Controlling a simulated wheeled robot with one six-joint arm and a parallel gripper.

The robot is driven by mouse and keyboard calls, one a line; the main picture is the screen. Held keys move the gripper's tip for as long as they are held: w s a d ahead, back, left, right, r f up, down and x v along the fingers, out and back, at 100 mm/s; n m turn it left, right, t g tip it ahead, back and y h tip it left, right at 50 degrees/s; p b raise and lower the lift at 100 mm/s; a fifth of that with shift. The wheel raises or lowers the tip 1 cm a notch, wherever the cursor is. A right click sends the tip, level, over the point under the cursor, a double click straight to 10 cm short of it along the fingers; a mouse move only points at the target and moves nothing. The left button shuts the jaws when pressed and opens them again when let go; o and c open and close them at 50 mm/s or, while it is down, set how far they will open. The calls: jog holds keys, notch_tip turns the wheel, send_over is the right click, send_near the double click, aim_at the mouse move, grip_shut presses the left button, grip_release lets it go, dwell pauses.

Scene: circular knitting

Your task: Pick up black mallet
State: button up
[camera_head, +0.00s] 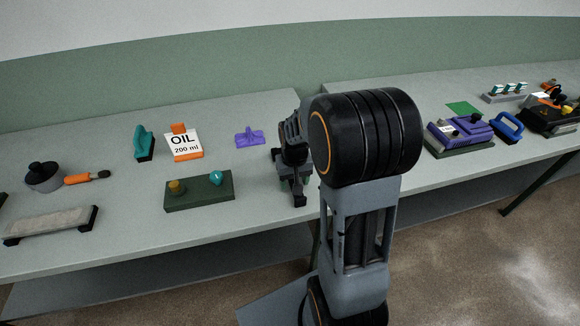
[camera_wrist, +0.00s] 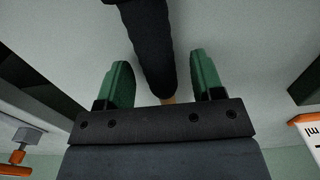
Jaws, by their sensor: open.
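The black mallet (camera_wrist: 150,38) shows in the wrist view as a long dark shape running from the top edge down between my fingers, with a small tan part at its lower end. My gripper (camera_wrist: 161,62) is open, its two green fingers one on each side of the dark shape. A gap shows on both sides of it, so the fingers do not visibly grip it. In the head view my gripper (camera_head: 293,178) is low over the bench, and my own arm hides most of this spot. I cannot clearly make out the mallet there.
A purple device (camera_head: 459,132) and a blue-handled tool (camera_head: 507,127) stand to the right. The bench's front edge is close.

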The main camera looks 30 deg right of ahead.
jog(key=shift+f, duration=0.35)
grip_shut()
dwell(0.4)
jog(key=shift+r, duration=0.1)
